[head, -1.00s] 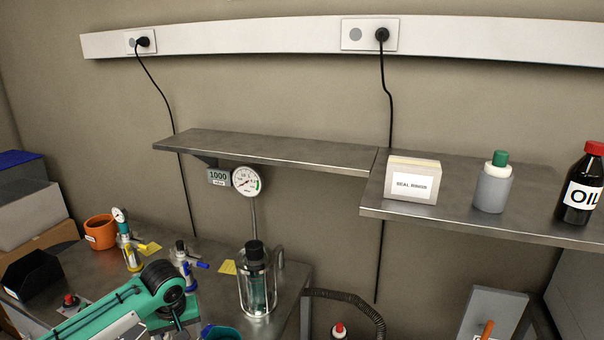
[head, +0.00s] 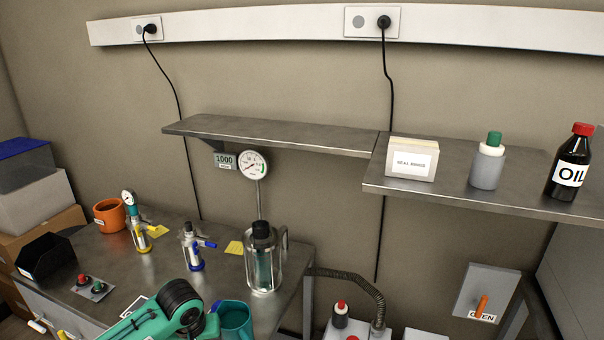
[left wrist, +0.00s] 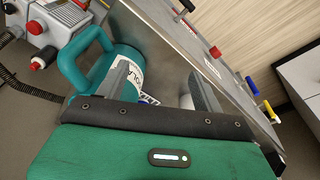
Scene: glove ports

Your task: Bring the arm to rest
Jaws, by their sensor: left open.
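My left arm (head: 150,322), green with a black joint, comes in at the bottom left of the head view, low over the bench; its gripper is not visible there. In the left wrist view my left gripper (left wrist: 160,88) is open, its two grey fingers apart. A teal mug (head: 235,318) stands at the bench's front, right of my arm in the head view. In the left wrist view the mug (left wrist: 128,55) with its handle and a white label is just beyond the left finger, which partly hides it. I cannot tell whether they touch. My right arm is not in view.
The metal bench (head: 210,275) carries a glass canister (head: 263,262), two small valve-like tools, an orange mug (head: 110,215), a black bin (head: 46,257) and a red and green button plate (head: 91,287). A shelf (head: 470,188) with box and bottles hangs above right.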

